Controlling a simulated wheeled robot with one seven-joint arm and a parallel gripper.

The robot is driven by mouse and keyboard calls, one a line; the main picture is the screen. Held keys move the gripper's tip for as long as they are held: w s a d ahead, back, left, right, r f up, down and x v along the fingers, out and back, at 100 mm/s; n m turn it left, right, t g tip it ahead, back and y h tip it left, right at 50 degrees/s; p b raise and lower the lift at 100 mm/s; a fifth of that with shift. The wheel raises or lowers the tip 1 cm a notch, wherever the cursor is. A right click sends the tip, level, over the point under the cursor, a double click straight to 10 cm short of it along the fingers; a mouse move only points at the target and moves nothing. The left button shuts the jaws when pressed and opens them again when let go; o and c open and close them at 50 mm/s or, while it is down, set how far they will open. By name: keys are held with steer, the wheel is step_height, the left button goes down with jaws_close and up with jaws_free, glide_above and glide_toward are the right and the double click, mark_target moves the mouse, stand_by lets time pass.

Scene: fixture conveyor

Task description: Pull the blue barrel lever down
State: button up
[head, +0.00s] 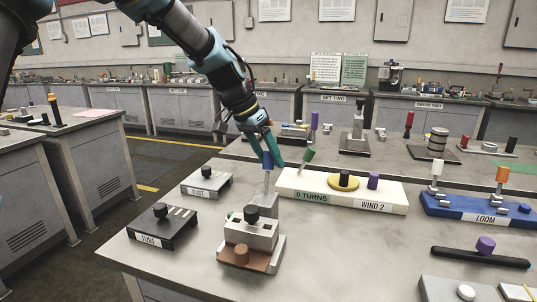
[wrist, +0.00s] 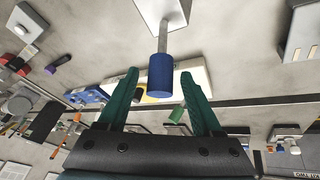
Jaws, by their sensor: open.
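The blue barrel lever has a blue barrel grip (head: 268,160) on a pale metal stem (head: 267,183) that stands upright from a small grey block (head: 263,204) near the table's middle. In the wrist view the blue barrel (wrist: 161,76) sits between my two teal fingers, with a gap on each side. My gripper (head: 272,158) is open around or right by the barrel, coming from above and behind. The open fingertips also show in the wrist view (wrist: 159,74). Whether a finger touches the barrel cannot be told.
A white wind box (head: 340,204) with a green-topped lever (head: 308,155) stands close right of the blue lever. A brown-and-grey fixture with a black knob (head: 252,212) is just in front. A blue loom box (head: 470,208) is at right.

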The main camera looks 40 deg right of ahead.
steer(key=shift+f, duration=0.1)
jaws_close()
stand_by(0.5)
stand_by(0.9)
